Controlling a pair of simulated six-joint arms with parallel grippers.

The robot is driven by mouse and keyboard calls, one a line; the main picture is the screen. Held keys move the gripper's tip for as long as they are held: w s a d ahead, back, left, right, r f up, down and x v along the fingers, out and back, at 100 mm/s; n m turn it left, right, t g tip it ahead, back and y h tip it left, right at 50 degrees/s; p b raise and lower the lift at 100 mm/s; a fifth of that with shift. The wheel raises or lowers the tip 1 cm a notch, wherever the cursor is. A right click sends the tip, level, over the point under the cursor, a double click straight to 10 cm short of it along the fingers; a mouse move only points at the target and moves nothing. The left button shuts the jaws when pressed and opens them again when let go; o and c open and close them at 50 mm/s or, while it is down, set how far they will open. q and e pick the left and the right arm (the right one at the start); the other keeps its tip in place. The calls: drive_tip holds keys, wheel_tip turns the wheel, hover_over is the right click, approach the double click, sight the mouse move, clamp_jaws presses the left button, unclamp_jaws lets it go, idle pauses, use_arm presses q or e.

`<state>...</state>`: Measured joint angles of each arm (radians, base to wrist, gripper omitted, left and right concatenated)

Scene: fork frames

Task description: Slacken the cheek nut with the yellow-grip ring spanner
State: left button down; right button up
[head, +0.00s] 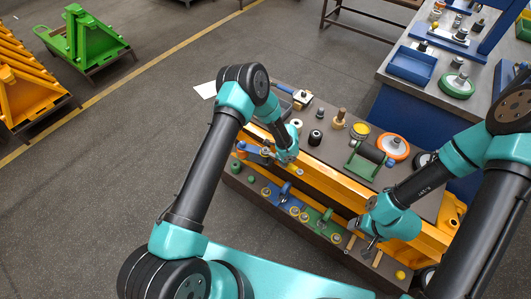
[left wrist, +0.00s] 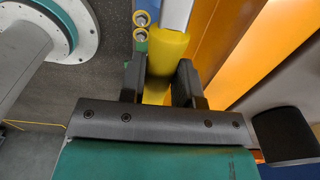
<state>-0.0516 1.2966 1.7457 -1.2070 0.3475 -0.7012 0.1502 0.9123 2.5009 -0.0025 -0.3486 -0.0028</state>
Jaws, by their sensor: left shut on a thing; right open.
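In the left wrist view my left gripper (left wrist: 160,85) is shut on a yellow grip (left wrist: 167,52), which lies between its two black fingers. The ring end of the spanner is not clear in either view. In the head view my left gripper (head: 287,158) is at the left part of the orange fork frame (head: 320,176), and the grip there is too small to make out. My right gripper (head: 370,243) is open near the right part of the frame, above the front shelf. I cannot tell which part is the cheek nut.
A dark bench (head: 318,104) behind the frame holds a green cradle (head: 364,160), an orange-rimmed wheel (head: 393,146) and several small parts. The front shelf (head: 262,202) carries several small parts. A blue workbench (head: 385,103) stands at the right.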

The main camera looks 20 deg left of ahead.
use_arm(q)
drive_tip(key=shift+w+d+n, duration=0.25)
drive_tip(key=shift+w+n, duration=0.55)
drive_tip(key=shift+w, duration=0.1)
drive_tip(key=c, duration=1.4)
unclamp_jaws()
drive_tip(key=shift+w, duration=0.1)
clamp_jaws()
drive_tip(key=shift+o, duration=0.2)
unclamp_jaws()
drive_tip(key=shift+r, duration=0.1)
clamp_jaws()
drive_tip(key=shift+w+r, duration=0.1)
drive_tip(key=shift+w, duration=0.1)
drive_tip(key=shift+w+d+r, duration=0.1)
drive_tip(key=shift+r, duration=0.3)
drive_tip(key=shift+s+r, duration=0.35)
drive_tip(key=shift+r, duration=0.2)
idle(0.8)
